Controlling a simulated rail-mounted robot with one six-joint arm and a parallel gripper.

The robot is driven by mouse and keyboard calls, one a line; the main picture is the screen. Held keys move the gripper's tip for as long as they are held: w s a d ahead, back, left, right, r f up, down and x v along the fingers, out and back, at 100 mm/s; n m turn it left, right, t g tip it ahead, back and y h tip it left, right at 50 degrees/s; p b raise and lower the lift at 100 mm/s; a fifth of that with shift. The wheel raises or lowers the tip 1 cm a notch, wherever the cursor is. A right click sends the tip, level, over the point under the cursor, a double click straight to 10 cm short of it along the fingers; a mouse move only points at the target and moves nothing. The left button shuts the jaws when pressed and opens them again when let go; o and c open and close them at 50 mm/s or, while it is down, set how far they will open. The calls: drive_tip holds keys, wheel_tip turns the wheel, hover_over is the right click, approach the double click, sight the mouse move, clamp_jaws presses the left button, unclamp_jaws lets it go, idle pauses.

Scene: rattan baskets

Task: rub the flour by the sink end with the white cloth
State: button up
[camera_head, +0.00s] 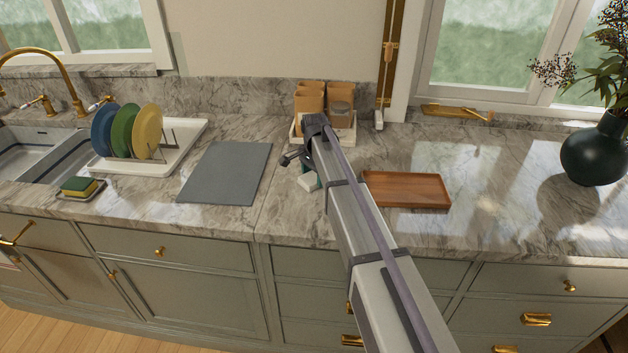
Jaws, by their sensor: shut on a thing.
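My gripper (305,168) is over the counter, just right of the grey mat, at the end of my arm. It is small and partly hidden by my arm. The sink (42,150) is at the far left. I cannot make out any flour on the pale veined marble counter (150,205).
A grey mat (225,172) lies left of my gripper. Farther left are a white dish rack (185,140) with plates and a sponge (80,187) on a dish. A wooden tray (405,190) lies right of my arm. Wooden containers (310,97) stand behind. A dark vase (597,153) stands far right.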

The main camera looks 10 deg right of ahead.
sight(320, 191)
drive_tip(key=shift+w+d, duration=0.1)
drive_tip(key=shift+w, duration=0.25)
drive_tip(key=shift+s+d+r, duration=0.1)
drive_tip(key=shift+s+d, duration=0.1)
drive_tip(key=shift+d, duration=0.35)
drive_tip(key=shift+s+d, duration=0.15)
drive_tip(key=shift+d, duration=0.35)
drive_tip(key=shift+s+a, duration=0.55)
drive_tip(key=shift+s, duration=1.3)
drive_tip(key=shift+s+a, duration=0.6)
drive_tip(key=shift+s, duration=1.25)
drive_tip(key=shift+s+a, duration=0.55)
drive_tip(key=shift+s, duration=1.3)
drive_tip(key=shift+w, duration=0.1)
drive_tip(key=shift+w+d, duration=0.25)
drive_tip(key=shift+w, duration=0.7)
drive_tip(key=shift+w+d, duration=0.25)
drive_tip(key=shift+w, duration=0.7)
drive_tip(key=shift+w+d, duration=0.2)
drive_tip(key=shift+w, duration=0.45)
drive_tip(key=shift+w+d, duration=0.2)
drive_tip(key=shift+w, duration=0.45)
drive_tip(key=shift+w+d, duration=0.25)
drive_tip(key=shift+w, duration=0.55)
drive_tip(key=shift+w+d, duration=0.25)
drive_tip(key=shift+w, duration=0.5)
drive_tip(key=shift+w+d, duration=0.25)
drive_tip(key=shift+w, duration=0.55)
